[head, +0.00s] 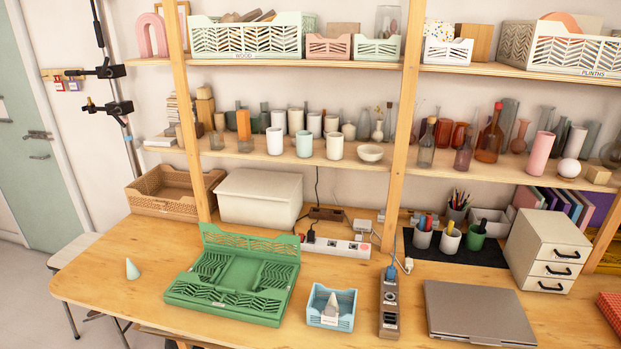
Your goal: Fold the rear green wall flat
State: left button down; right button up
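A green folding crate (228,272) sits on the wooden table, left of centre in the head view. Its slatted rear wall (250,242) stands up along the back edge. The left side wall (211,265) and right side wall (276,275) lie folded inward over the floor. The slatted front part (222,301) is low; whether its wall is folded is hard to tell. Neither of my grippers is in view.
A small blue crate (331,309) holding a grey piece stands right of the green crate. A power strip (332,246) and a white bin (259,196) are behind. A laptop (477,311) lies right. Table left of the crate is mostly clear.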

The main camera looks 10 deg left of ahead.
aim_at(289, 239)
jog(key=j+z, duration=0.15)
jog(key=z, duration=0.2)
jog(key=i+j+z, duration=0.15)
jog(key=z, duration=0.2)
jog(key=i+j+z, duration=0.1)
jog(key=j+z, duration=0.35)
jog(key=j, duration=0.6)
